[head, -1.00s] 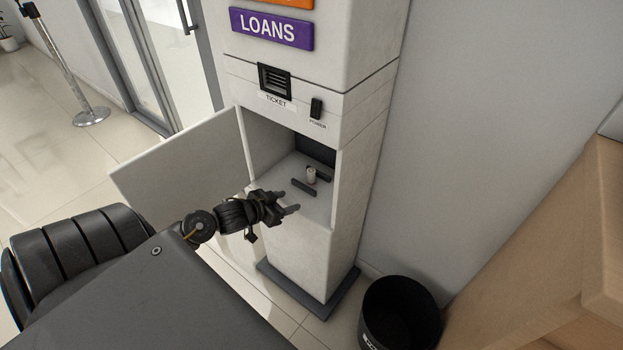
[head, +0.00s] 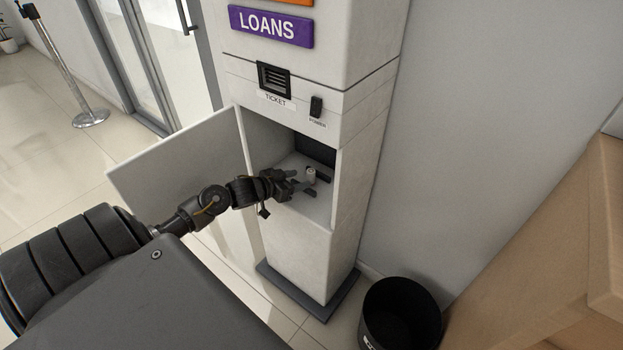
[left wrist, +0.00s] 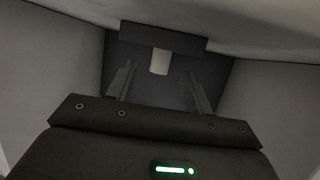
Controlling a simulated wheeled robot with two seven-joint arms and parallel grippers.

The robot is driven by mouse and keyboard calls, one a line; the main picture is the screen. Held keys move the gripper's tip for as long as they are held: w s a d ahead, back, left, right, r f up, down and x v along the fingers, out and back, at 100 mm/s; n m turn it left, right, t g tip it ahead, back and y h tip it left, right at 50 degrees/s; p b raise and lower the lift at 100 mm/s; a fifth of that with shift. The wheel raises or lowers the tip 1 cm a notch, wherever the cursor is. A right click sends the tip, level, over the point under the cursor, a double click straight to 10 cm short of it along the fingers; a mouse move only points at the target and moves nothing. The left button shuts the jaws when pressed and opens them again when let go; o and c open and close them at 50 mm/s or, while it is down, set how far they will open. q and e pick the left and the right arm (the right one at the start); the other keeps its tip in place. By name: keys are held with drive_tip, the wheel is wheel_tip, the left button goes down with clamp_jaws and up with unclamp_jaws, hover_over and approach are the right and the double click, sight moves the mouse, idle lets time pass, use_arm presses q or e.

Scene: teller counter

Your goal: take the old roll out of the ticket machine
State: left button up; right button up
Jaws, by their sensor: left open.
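The ticket machine (head: 290,250) stands ahead with its door (head: 180,155) swung open to the left. The old roll (head: 311,175), small and pale, stands inside the compartment between dark holder pieces. It also shows in the left wrist view (left wrist: 160,62), ahead of the fingers, beside a dark bar (left wrist: 163,39). My left gripper (head: 300,181) is open and reaches into the compartment. Its fingers (left wrist: 158,82) are apart, with the roll lined up between them in the wrist view; I cannot tell whether they touch it. My right gripper is not in view.
A black waste bin (head: 400,315) stands on the floor right of the machine. A wooden counter (head: 560,250) is at the right. The compartment walls are close around my left gripper. A barrier post (head: 62,70) stands far left.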

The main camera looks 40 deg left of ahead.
sight(308, 177)
use_arm(q)
drive_tip(key=shift+b+x, duration=0.45)
drive_tip(key=shift+x, duration=2.15)
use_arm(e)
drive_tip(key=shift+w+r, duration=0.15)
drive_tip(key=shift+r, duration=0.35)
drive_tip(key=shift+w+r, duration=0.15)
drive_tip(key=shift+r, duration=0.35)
use_arm(q)
drive_tip(key=shift+a, duration=0.1)
drive_tip(key=shift+c, duration=0.4)
drive_tip(key=c, duration=1)
